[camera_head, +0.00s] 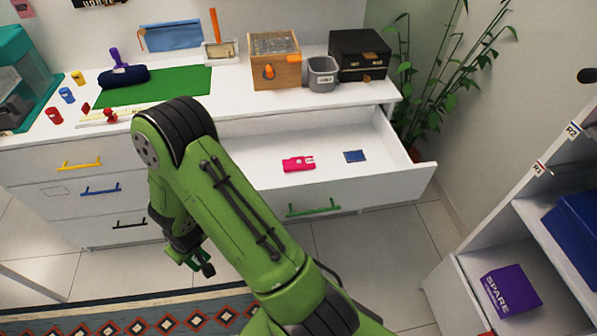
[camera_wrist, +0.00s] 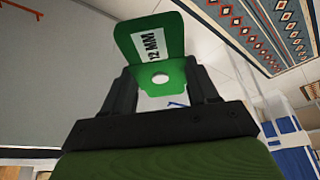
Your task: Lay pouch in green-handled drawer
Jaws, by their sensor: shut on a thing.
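The green-handled drawer (camera_head: 375,188) is pulled out, with its green handle (camera_head: 313,209) on the front. Inside lie a pink-red item (camera_head: 298,164) and a small dark blue flat item (camera_head: 355,156), apart from each other. My gripper (camera_wrist: 160,82) is shut on a green piece marked "12 MM" (camera_wrist: 150,42), with a round hole between the fingers. In the head view my gripper (camera_head: 198,264) hangs low in front of the drawer unit, left of the open drawer, partly hidden by my arm. A dark blue rounded pouch-like thing (camera_head: 124,77) lies on the counter's green mat; I cannot tell if it is the pouch.
The counter carries a wooden box (camera_head: 274,62), a grey bin (camera_head: 322,75), a black case (camera_head: 359,54) and several small coloured items. A plant (camera_head: 437,90) stands right of the drawer. Shelving with a purple "SPARE" box (camera_head: 511,291) is at lower right. The drawer has free floor.

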